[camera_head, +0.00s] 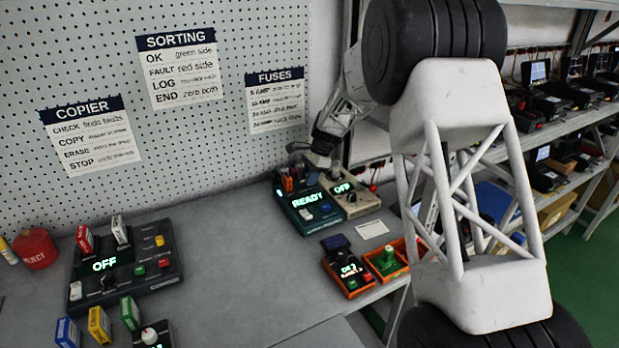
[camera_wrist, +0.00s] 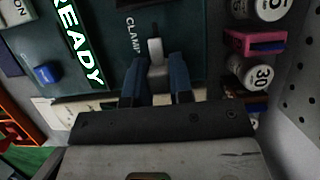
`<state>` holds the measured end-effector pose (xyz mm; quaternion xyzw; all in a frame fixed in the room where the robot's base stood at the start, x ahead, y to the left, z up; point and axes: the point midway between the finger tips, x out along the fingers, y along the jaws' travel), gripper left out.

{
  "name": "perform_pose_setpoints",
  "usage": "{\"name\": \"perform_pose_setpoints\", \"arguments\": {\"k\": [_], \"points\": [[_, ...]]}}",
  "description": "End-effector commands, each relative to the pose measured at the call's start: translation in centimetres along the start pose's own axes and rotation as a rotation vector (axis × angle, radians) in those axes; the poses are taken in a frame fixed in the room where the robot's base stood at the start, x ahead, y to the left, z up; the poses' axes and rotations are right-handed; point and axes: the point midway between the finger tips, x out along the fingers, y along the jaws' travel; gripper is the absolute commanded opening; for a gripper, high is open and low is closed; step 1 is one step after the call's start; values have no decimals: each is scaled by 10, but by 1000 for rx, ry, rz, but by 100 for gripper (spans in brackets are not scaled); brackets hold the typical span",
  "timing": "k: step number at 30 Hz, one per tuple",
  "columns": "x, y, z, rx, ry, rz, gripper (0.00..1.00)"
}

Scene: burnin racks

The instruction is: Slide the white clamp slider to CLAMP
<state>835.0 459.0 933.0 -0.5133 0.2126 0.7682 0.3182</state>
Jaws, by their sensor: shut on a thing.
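The white clamp slider (camera_wrist: 155,50) shows in the wrist view, upright between the two blue-grey fingers of my gripper (camera_wrist: 157,82). The fingers are shut on it. The word CLAMP is printed on the dark teal panel just left of it. In the head view the teal device (camera_head: 308,204) with a lit READY display stands at the back of the bench, and my gripper (camera_head: 322,150) is over its back edge. The slider itself cannot be made out in the head view.
A beige device (camera_head: 361,205) reading OFF stands right beside the teal one. In the wrist view, round containers (camera_wrist: 257,75) and a pink block (camera_wrist: 255,41) sit close to the fingers' right. A pegboard wall (camera_head: 215,100) rises behind the bench.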

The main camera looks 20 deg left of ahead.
Motion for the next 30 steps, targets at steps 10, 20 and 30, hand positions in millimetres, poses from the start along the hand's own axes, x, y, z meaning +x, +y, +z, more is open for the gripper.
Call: {"name": "perform_pose_setpoints", "arguments": {"k": [10, 20, 30], "points": [[6, 0, 16, -1, 0, 1, 0], [15, 0, 37, -1, 0, 0, 0], [15, 0, 37, -1, 0, 1, 47]]}}
